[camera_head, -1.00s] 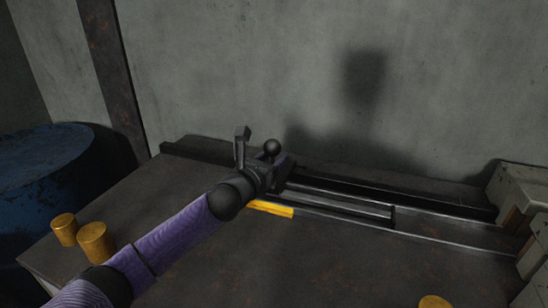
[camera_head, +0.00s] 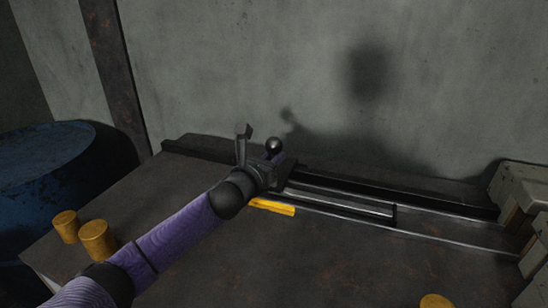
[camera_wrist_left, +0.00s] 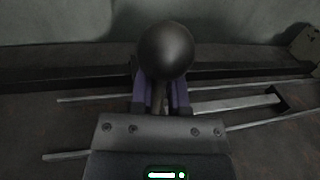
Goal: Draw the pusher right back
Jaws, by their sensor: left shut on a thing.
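The pusher is a long flat bar (camera_head: 345,203) lying between rails on the table, with a dark plate (camera_head: 394,215) at its right end. At its left end a dark round knob (camera_head: 273,145) stands on a short stem. My left gripper (camera_head: 268,166) is at that end, shut on the stem just below the knob. In the left wrist view the knob (camera_wrist_left: 165,50) sits above the purple fingers (camera_wrist_left: 160,92), and the bar (camera_wrist_left: 238,104) runs off to the right. My right gripper is not in view.
A yellow strip (camera_head: 272,207) lies along the front rail. Brass-coloured cylinders (camera_head: 97,240) stand at the table's left, another (camera_head: 434,300) at the front right. A blue drum (camera_head: 45,175) is at the left. Pale blocks (camera_head: 520,190) flank the track's right end. The wall is close behind.

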